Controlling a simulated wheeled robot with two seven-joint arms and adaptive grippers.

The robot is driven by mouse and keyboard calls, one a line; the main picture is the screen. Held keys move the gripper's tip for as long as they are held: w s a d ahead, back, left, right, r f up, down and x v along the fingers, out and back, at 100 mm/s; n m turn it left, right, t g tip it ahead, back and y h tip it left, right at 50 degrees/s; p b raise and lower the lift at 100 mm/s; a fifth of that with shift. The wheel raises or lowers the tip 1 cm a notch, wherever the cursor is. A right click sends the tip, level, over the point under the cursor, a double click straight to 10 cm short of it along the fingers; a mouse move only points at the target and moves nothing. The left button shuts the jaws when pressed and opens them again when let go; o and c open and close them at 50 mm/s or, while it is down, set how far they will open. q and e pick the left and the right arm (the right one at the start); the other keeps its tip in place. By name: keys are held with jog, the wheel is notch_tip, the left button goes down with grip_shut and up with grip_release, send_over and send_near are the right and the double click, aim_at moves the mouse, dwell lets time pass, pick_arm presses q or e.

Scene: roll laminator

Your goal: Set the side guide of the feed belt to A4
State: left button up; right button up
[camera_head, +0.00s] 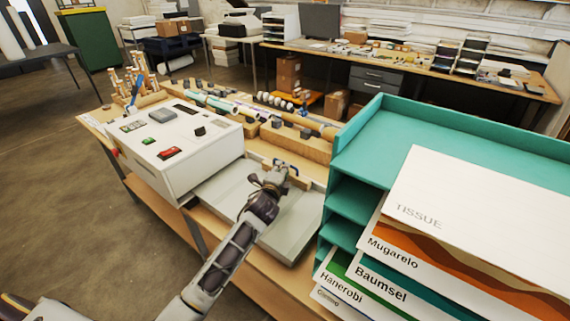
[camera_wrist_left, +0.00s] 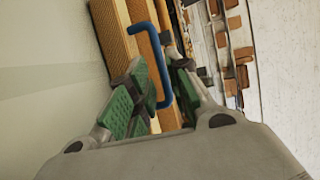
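The feed belt (camera_head: 296,220) is a flat pale grey-green surface to the right of the white laminator (camera_head: 180,145). The side guide (camera_head: 302,183) is a wooden bar at the belt's far side. In the left wrist view the wooden bar (camera_wrist_left: 112,30) carries a blue U-shaped handle (camera_wrist_left: 152,42). My left gripper (camera_head: 276,176) is at the guide; in the wrist view its green-padded fingers (camera_wrist_left: 158,78) stand apart on either side of the handle. Whether a pad touches the handle is unclear. My right gripper is not in view. No A4 mark is legible.
A teal shelf rack (camera_head: 345,160) with paper packs labelled Tissue, Mugarelo and Baumsel stands close on the right. Rollers (camera_head: 215,103) lie behind the laminator. A long desk (camera_head: 400,65) stands at the back. Floor at the left is clear.

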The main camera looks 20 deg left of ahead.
pick_arm(q)
jog(key=shift+w+a+f, duration=0.1)
jog(key=shift+w+f, duration=0.15)
jog(key=shift+w, duration=1)
jog(key=shift+w+f, duration=0.25)
jog(key=shift+w, duration=1)
grip_shut()
